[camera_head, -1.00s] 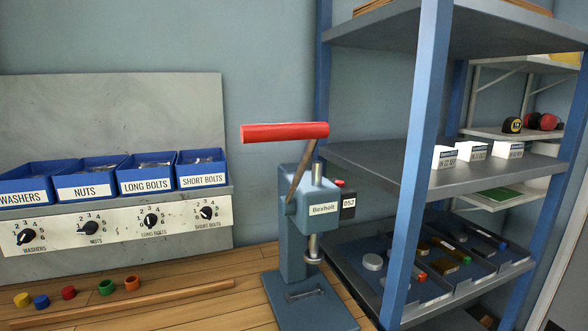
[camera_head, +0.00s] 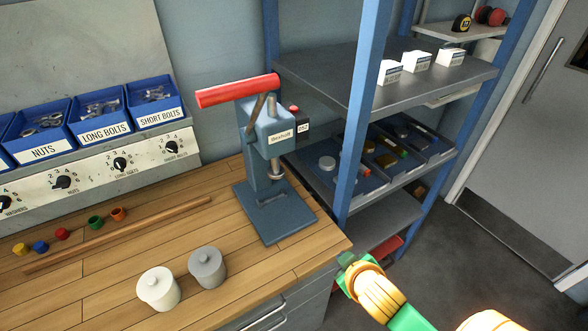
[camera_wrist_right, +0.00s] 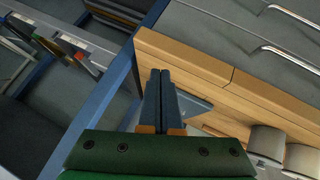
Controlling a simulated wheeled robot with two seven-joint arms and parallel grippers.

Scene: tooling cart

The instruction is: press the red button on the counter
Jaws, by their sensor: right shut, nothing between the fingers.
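A small black counter box (camera_head: 302,126) with a "052" display is fixed to the right side of the blue press (camera_head: 268,135). Its red button (camera_head: 294,108) is on top. My right gripper (camera_head: 346,262) is beside the workbench's front right corner, below and to the right of the button, and apart from it. In the right wrist view its two dark fingers (camera_wrist_right: 162,78) are shut together with nothing between them. The button cannot be made out in that view. My left gripper is out of view.
The press has a red lever (camera_head: 238,91) at its upper left. A blue-post shelf (camera_head: 360,110) stands close on the right. Two lidded canisters, white (camera_head: 158,289) and grey (camera_head: 207,268), stand on the wooden worktop (camera_head: 110,265). Floor (camera_head: 450,260) is open at right.

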